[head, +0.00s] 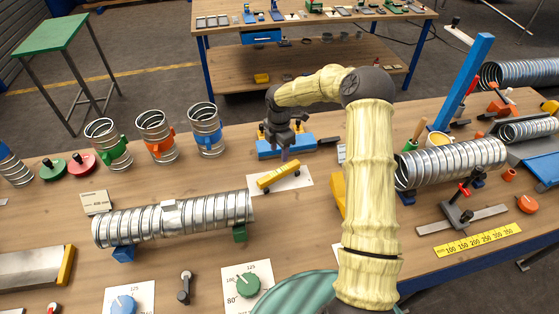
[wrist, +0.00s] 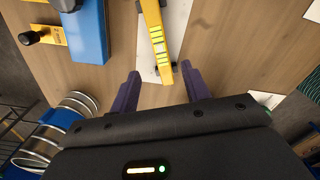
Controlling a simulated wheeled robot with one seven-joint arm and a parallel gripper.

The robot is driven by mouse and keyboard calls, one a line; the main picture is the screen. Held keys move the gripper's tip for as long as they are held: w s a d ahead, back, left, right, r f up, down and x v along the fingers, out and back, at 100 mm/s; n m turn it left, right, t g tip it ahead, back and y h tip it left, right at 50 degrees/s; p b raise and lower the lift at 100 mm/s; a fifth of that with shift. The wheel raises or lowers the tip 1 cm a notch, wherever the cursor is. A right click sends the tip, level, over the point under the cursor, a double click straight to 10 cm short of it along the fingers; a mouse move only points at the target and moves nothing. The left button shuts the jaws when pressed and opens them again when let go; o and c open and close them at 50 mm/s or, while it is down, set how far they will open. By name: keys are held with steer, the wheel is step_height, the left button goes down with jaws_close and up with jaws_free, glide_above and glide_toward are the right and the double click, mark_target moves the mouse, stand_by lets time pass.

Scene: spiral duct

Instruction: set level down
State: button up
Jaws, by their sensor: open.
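The level (head: 278,175) is a yellow bar with a row of pale marks along it. It rests on a white card (head: 296,183) on the bench, near the middle of the head view. In the wrist view the level (wrist: 153,35) lies ahead of the fingers, its near end close to the gap between them. My gripper (head: 285,155) is just behind and above the level in the head view. The level seems free of both fingers.
A blue tool block (head: 285,148) stands just behind the level. A silver spiral duct (head: 175,217) lies on supports at front left, and another duct (head: 452,163) is at right. Three upright duct pieces (head: 157,136) stand at back left. Bare wood lies around the card.

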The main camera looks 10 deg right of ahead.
steer(key=shift+r, duration=0.3)
stand_by(0.4)
steer(key=s+r+m+t, duration=0.1)
steer(key=s+r+m, duration=0.3)
steer(key=s+m, duration=0.3)
steer(key=s+r+m, duration=0.5)
steer(key=s+m, duration=0.3)
steer(key=s, duration=0.4)
steer(key=s+r+m+t, duration=0.1)
steer(key=s+r+m, duration=0.3)
steer(key=s+m, duration=0.3)
steer(key=shift+s+r+m+t, duration=0.15)
steer(key=shift+s+m+t, duration=0.15)
steer(key=shift+s, duration=0.95)
